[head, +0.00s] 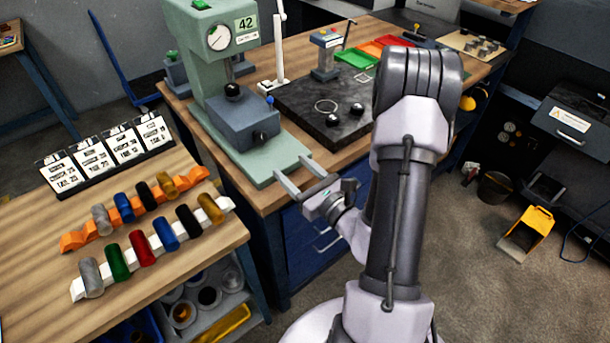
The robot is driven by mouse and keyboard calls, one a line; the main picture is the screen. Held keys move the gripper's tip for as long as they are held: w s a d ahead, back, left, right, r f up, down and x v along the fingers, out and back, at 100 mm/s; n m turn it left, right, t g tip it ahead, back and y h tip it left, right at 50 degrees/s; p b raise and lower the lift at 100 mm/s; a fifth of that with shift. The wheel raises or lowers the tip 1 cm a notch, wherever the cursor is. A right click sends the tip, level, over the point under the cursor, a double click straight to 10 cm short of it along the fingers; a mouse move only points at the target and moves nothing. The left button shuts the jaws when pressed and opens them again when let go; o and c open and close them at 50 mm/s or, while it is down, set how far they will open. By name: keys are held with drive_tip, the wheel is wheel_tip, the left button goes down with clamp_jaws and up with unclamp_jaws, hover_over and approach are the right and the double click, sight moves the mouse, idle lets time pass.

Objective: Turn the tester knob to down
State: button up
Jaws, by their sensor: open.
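The tester is a pale green press-like machine (203,84) marked 42, standing on the left of the workbench. A round white dial (219,38) with a dark pointer is on its head. A small black knob (259,138) is on the front of its blue-grey block; which way it points is too small to tell. A black ball (233,90) sits above the block. My gripper (289,166) is open and empty, its two pale fingers apart. It appears over the front edge of the tester's green base, to the right of and nearer than the black knob, apart from it.
A wooden table (30,220) at left holds coloured cylinders on orange and white racks, with label cards (105,150) behind. A dark stone plate (300,100) with black balls lies right of the tester. Coloured trays (356,55) stand behind.

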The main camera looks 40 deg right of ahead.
drive_tip(key=s+p, duration=0.3)
drive_tip(key=s, duration=0.2)
drive_tip(key=shift+r+p, duration=0.15)
drive_tip(key=shift+p, duration=0.15)
drive_tip(key=shift+w, duration=0.1)
